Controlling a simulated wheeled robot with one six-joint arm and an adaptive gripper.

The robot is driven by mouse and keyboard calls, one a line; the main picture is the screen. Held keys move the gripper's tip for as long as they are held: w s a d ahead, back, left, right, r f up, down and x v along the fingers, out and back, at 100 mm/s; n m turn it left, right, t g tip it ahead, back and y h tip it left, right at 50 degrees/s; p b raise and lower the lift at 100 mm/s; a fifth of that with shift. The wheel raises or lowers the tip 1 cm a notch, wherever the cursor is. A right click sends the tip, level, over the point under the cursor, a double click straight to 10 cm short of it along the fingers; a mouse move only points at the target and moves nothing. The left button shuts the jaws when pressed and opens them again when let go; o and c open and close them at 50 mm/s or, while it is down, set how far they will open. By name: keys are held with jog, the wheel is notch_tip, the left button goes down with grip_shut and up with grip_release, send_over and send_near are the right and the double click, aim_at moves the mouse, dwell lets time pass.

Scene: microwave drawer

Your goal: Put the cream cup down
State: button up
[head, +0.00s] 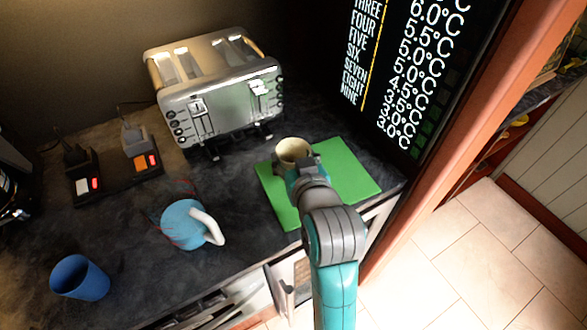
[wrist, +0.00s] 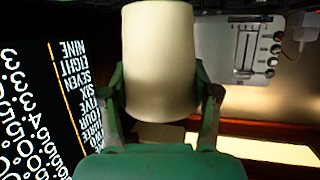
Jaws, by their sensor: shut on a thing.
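The cream cup (head: 292,152) is at the far left part of the green mat (head: 348,172) in the head view. In the wrist view the cream cup (wrist: 158,60) fills the upper middle, between the two fingers of my gripper (wrist: 160,100). My gripper (head: 300,168) is shut on the cup, with a finger on each side of it. My wrist and arm hide part of the mat and the near side of the cup. I cannot tell whether the cup's base touches the mat.
A metal toaster (head: 218,95) stands behind and left of the cup. A dark display board (head: 400,75) rises at the right. The mat's right part is bare.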

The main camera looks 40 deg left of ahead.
jog(key=shift+f, duration=2)
jog(key=shift+f, duration=0.15)
jog(key=o, duration=1.2)
jog(key=shift+r, duration=0.2)
jog(key=v, duration=1.2)
